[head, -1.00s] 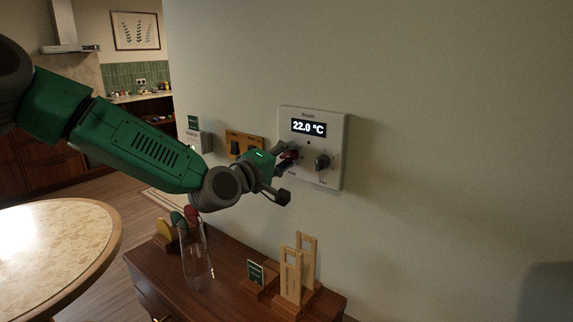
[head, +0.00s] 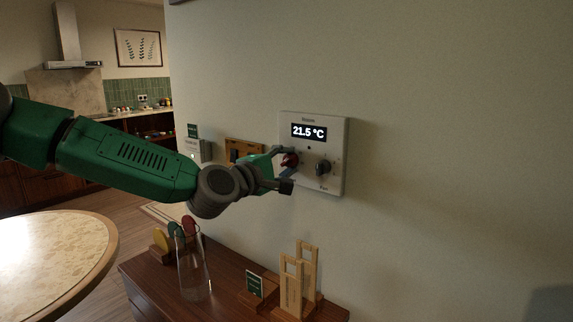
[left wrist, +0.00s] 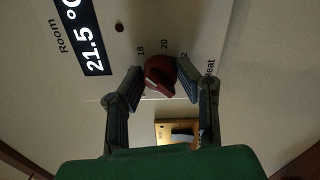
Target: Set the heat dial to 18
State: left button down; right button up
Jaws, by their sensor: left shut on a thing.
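The white thermostat panel (head: 313,190) is on the wall and its display (head: 309,132) reads 21.5 °C. The red heat dial (head: 289,160) is at its lower left. It also shows in the left wrist view (left wrist: 159,74), beside the printed marks 18 and 20. My left gripper (head: 287,166) has its two fingers on either side of the red dial and is shut on it; the fingers also show in the left wrist view (left wrist: 160,84). A second, dark dial (head: 323,167) is to the right of the red one. My right gripper is not in view.
A wooden switch plate (head: 236,150) is on the wall left of the panel. Below, a wooden cabinet (head: 225,290) carries a glass vase (head: 194,272), wooden racks (head: 291,285) and a small sign. A round table (head: 45,250) stands at the left. The wall to the right is clear.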

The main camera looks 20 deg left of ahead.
pick_arm(q)
jog(key=shift+f, duration=0.4)
jog(key=c, duration=1.3)
grip_release()
jog(key=shift+o, duration=0.6)
jog(key=shift+w+r, duration=0.1)
jog(key=shift+r, duration=0.1)
jog(key=shift+s+a, duration=0.1)
jog(key=shift+s, duration=0.15)
jog(key=v, duration=1.1)
jog(key=shift+s, duration=0.2)
jog(key=shift+a, duration=0.1)
jog(key=shift+f, duration=0.2)
